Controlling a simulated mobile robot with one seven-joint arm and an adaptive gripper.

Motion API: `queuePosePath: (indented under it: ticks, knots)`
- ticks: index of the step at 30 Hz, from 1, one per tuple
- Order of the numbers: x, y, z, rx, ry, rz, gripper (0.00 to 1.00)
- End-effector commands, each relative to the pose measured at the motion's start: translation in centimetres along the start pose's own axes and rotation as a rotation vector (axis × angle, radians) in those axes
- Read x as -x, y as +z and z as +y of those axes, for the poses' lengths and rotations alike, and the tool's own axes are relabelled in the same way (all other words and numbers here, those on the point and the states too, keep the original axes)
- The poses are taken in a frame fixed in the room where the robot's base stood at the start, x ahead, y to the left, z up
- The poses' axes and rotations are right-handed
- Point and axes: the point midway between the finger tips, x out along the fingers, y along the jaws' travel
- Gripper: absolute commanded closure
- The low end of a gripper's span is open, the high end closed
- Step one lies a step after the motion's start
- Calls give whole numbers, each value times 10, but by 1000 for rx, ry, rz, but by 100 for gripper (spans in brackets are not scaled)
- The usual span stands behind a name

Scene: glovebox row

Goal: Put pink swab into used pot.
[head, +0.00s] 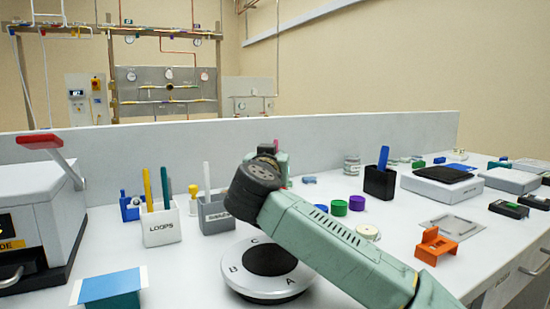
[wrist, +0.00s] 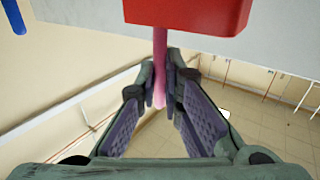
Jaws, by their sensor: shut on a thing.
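In the wrist view, my gripper (wrist: 166,92) is shut on the pink swab (wrist: 160,55), a thin pink stick between the fingertips. The swab runs from the fingers to the edge of a red block-like container (wrist: 188,12) at the top of the view. Whether the swab is inside it or just beside its rim cannot be told, and no label on it shows. In the head view, my forearm and wrist hide most of my gripper (head: 278,155) and the container. Only small pink and dark red bits show near the wrist.
A white LOOPS pot (head: 162,229) with sticks and a grey pot (head: 216,217) with a white stick stand left of my arm. A round lettered turntable (head: 282,292) lies below it. A black pot (head: 380,182) holds a blue stick. An orange stand (head: 437,245) is at right.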

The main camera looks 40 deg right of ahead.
Motion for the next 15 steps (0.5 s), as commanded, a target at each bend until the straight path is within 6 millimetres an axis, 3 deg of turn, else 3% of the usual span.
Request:
queuePosePath:
  ticks: [15]
  knots:
    - [0, 6, 0, 0, 0, 1, 100]
